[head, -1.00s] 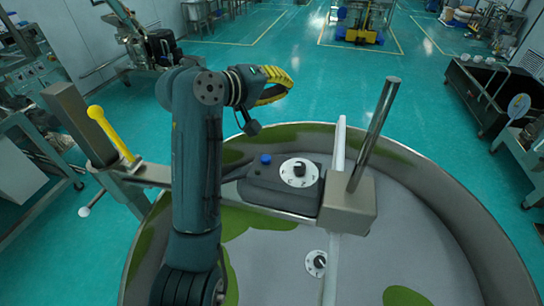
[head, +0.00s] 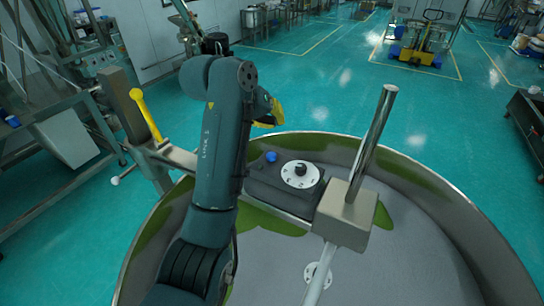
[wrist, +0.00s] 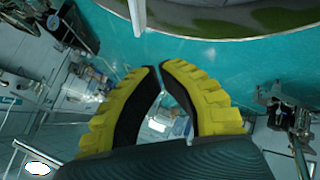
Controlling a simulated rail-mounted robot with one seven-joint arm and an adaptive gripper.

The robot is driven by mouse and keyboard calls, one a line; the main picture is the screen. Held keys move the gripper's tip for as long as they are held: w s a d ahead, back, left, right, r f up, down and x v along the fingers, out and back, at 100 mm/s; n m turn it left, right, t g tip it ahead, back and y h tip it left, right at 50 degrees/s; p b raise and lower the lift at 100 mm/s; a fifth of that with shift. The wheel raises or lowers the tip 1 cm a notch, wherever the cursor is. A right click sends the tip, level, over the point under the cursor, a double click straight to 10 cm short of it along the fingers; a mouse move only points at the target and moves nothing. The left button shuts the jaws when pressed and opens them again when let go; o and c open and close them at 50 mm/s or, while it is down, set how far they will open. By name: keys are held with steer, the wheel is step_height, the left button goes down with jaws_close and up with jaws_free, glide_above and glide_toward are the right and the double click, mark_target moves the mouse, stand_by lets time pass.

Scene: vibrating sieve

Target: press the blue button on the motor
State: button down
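The motor is a dark grey box (head: 262,189) over the round sieve pan. A round blue button (head: 271,157) stands on its top at the left, beside a black knob on a white dial (head: 301,173). My gripper (head: 270,121) shows partly behind my arm, just above the blue button in the picture and apart from it. In the wrist view my gripper (wrist: 158,67) has two yellow fingers with black pads, their tips nearly meeting, with nothing between them. The button and motor are not seen in the wrist view.
A metal block (head: 345,215) with an upright steel rod (head: 372,140) stands right of the motor. The pan rim (head: 440,200) curves around it. A yellow lever (head: 145,113) is at the left. Open teal floor (head: 320,95) lies behind.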

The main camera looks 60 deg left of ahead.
mark_target(274, 154)
step_height(274, 154, down, 7)
steer(key=b, duration=0.4)
steer(key=shift+r, duration=0.2)
steer(key=shift+f+b, duration=0.35)
steer(key=shift+f, duration=0.2)
stand_by(0.5)
steer(key=shift+f, duration=0.4)
steer(key=shift+f, duration=0.7)
stand_by(0.7)
steer(key=shift+r+p, duration=0.75)
steer(key=shift+r, duration=0.3)
